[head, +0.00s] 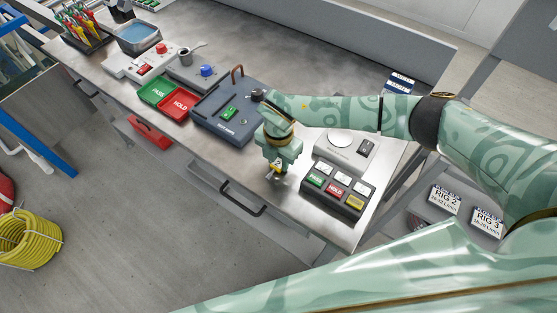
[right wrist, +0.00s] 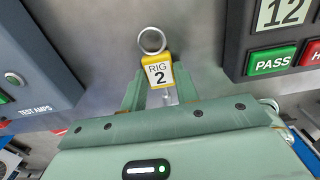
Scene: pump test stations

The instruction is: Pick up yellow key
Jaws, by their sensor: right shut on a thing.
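The yellow key (right wrist: 158,75) has a tag reading RIG 2 and a metal ring at its far end in the right wrist view. My right gripper (right wrist: 160,97) is shut on it, with the tag sticking out past the fingertips over the grey steel bench. In the head view my right gripper (head: 276,176) points down at the bench's front edge, between the blue-grey test box and the button panel. A bit of the yellow key (head: 279,167) shows at the fingers there. I cannot tell whether the key touches the bench. My left gripper is not in view.
The blue-grey test box (head: 208,118) stands left of the gripper, the panel with PASS and HOLD buttons (head: 345,208) right of it. Green PASS and red HOLD trays (head: 179,104) lie further left. A coiled yellow hose (head: 28,245) is on the floor.

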